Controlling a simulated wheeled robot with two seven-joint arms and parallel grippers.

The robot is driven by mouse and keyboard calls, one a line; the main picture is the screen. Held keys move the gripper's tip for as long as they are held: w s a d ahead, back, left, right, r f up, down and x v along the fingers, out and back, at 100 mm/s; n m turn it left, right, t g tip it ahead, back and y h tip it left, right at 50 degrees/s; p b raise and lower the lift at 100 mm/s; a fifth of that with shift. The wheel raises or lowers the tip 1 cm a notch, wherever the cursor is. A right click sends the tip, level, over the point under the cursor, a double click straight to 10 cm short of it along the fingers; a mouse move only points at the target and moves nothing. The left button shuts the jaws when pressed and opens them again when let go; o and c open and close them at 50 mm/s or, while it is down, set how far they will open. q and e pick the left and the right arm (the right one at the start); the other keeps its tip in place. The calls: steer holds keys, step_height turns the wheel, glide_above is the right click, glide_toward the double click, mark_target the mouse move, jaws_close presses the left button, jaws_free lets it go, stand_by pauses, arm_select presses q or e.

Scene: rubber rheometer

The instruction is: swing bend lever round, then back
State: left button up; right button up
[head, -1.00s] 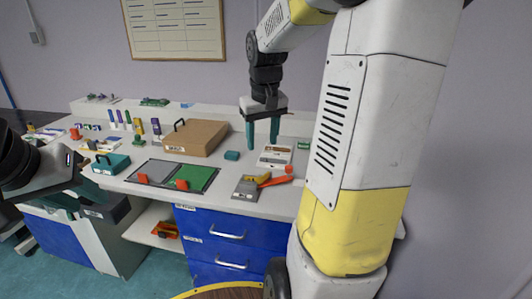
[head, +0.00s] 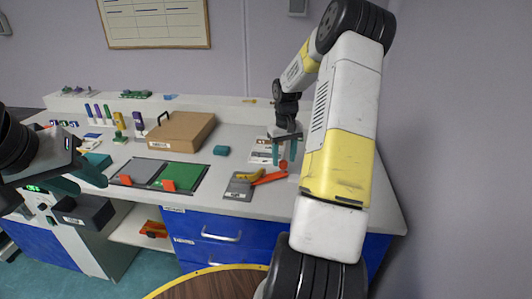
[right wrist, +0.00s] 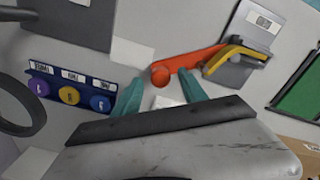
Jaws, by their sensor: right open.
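The bend lever is an orange bar (head: 269,178) with a round knob (right wrist: 160,77) at its end. It lies beside a grey plate (head: 238,186) carrying a yellow piece (head: 252,174), near the bench's front edge. My right gripper (head: 286,161) is open and points down at the knob end. In the right wrist view its teal fingertips (right wrist: 160,90) lie on either side of the knob; I cannot tell whether they touch it. My left gripper (head: 88,180) is at the left, its teal fingers apart and empty, away from the lever.
A green and grey mat (head: 183,175) with orange tabs lies left of the plate. A cardboard box (head: 178,131) and a small teal block (head: 221,150) stand behind. A blue strip with several coloured knobs (right wrist: 69,92) shows in the right wrist view. Blue drawers (head: 220,230) sit below.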

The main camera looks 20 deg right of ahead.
steer(key=shift+f, duration=0.8)
jaws_close()
stand_by(0.9)
